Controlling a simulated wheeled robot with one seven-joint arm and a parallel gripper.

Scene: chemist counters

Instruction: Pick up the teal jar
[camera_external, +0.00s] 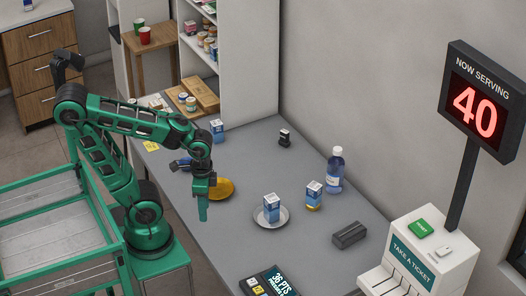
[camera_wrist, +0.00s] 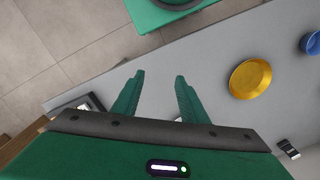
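I cannot pick out a teal jar for certain in either view. Small jars (camera_external: 190,103) stand on and by a wooden board at the counter's far left end, too small to tell their colours well. My gripper (camera_external: 202,214) points down over the grey counter, in front of the yellow dish (camera_external: 221,188). In the wrist view my gripper (camera_wrist: 158,76) has its two green fingers apart, with nothing held between them. A small pale thing is partly hidden behind the right finger there.
On the counter (camera_external: 245,165) stand a blue-white carton (camera_external: 271,207) on a saucer, another carton (camera_external: 314,193), a blue bottle (camera_external: 335,170) and a dark case (camera_external: 349,235). A blue dish (camera_wrist: 312,42) lies beyond the yellow one. A shelf (camera_external: 205,45) holds several small containers.

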